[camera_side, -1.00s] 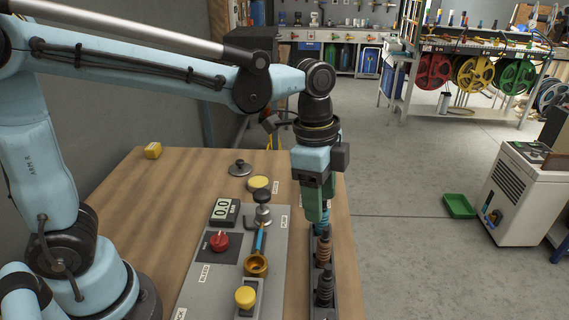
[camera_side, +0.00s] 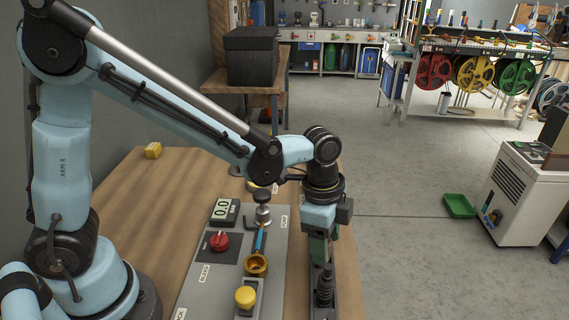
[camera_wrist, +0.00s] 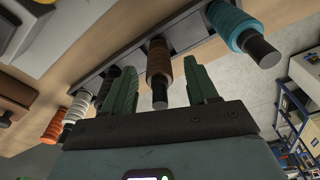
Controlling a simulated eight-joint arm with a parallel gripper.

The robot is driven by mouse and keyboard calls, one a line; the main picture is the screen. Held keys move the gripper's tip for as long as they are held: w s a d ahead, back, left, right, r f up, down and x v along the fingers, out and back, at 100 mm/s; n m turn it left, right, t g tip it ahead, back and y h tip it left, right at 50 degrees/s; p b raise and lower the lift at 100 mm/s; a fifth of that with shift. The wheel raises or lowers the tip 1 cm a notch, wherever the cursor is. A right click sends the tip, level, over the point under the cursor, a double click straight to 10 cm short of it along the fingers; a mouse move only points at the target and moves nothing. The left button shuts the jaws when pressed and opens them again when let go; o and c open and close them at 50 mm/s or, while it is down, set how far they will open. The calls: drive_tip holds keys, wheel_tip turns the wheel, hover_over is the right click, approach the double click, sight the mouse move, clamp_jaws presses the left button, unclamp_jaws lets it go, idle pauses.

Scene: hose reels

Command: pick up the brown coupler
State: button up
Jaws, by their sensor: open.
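The brown coupler (camera_wrist: 158,62) is a ribbed upright piece with a dark end, standing in a dark grey rack (camera_wrist: 190,27). In the wrist view it shows between the two green fingers of my gripper (camera_wrist: 161,90), which are open with a gap on each side of it. In the side view my gripper (camera_side: 321,250) is over the rack and hides the brown coupler. I cannot tell how far the fingers reach along it.
A teal coupler (camera_wrist: 238,25) stands to the right of the brown one in the wrist view. A black coupler (camera_side: 325,287) stands on its other side, close to the left finger. White (camera_wrist: 75,108) and orange (camera_wrist: 54,125) couplers are further left. A panel (camera_side: 205,275) with knobs lies beside the rack.

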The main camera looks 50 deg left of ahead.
clamp_jaws()
idle(0.4)
